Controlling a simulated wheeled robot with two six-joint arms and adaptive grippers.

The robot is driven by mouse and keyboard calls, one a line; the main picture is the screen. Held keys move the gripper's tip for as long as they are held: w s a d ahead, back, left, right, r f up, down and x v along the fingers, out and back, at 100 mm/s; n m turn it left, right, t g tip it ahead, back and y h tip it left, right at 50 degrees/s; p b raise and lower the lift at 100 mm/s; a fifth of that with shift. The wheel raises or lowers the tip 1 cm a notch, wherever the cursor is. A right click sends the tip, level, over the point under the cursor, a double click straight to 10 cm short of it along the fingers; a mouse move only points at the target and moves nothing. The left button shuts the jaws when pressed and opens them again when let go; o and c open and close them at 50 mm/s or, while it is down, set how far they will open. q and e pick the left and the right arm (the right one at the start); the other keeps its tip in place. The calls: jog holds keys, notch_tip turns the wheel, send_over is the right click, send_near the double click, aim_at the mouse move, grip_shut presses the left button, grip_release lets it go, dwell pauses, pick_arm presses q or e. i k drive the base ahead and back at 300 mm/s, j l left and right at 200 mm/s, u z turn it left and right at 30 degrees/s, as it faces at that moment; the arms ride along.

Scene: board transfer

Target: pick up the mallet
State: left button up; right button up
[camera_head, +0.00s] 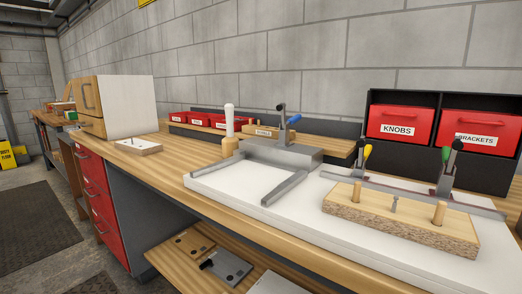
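What looks like the mallet (229,128) stands upright on the wooden workbench near its middle. Its pale handle points up, and its light wooden head is at the bottom. It stands just behind the left part of a white panel (225,181), close to a grey metal fixture (284,152). The fixture hides nothing of the handle. Neither of my grippers shows in the head view.
A wooden block with pegs (400,221) lies on the panel at right, by clamps with coloured handles. Red bins (401,124) stand behind. A white-sided wooden cabinet (127,105) and small tray (138,147) are at left. The bench's front-left top (170,167) is clear.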

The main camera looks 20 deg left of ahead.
aim_at(230, 142)
jog(key=k+j+z, duration=0.1)
jog(key=j+z, duration=0.25)
jog(key=j, duration=1.65)
